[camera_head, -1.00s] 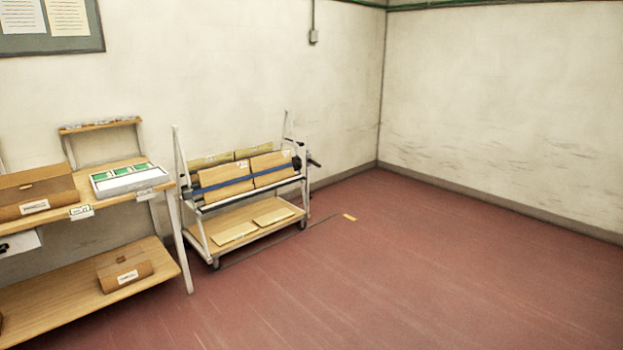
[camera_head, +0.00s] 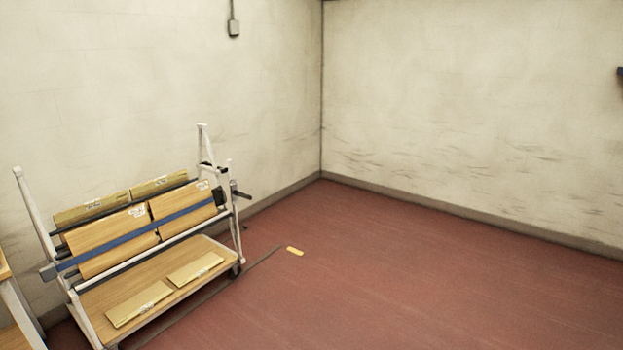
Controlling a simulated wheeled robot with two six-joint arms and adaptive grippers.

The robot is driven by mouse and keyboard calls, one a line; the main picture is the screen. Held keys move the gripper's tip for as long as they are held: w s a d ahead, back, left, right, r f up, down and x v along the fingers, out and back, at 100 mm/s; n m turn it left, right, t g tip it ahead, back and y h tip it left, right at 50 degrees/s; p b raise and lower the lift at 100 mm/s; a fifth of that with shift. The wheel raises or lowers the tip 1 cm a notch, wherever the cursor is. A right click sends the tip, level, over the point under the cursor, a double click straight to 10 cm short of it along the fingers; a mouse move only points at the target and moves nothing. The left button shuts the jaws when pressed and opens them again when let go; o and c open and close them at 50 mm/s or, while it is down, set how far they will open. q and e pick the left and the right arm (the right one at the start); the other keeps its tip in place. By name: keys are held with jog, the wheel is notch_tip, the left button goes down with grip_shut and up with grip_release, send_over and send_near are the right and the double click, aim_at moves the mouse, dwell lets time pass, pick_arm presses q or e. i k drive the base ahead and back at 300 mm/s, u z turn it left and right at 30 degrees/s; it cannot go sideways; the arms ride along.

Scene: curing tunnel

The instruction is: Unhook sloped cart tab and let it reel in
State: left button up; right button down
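The sloped cart (camera_head: 90,295) stands at the left against the wall, with a white frame and a wooden lower shelf. A blue strap (camera_head: 135,234) runs across the wooden panels (camera_head: 180,206) on its sloped rack. A small grey-blue piece (camera_head: 48,272) shows at the strap's left end by the frame; I cannot tell whether it is the hooked tab. A dark part (camera_head: 222,197) sits at the strap's right end. Neither of my grippers is in view.
Flat panels (camera_head: 140,303) lie on the cart's lower shelf. The edge of a wooden table (camera_head: 5,270) shows at far left. A yellow mark (camera_head: 295,251) and a dark line are on the red floor. The floor to the right is clear.

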aim_at(219, 193)
jog(key=u, duration=0.05)
jog(key=i, duration=2.85)
jog(key=u, duration=0.8)
jog(key=i, duration=2)
jog(key=u, duration=0.65)
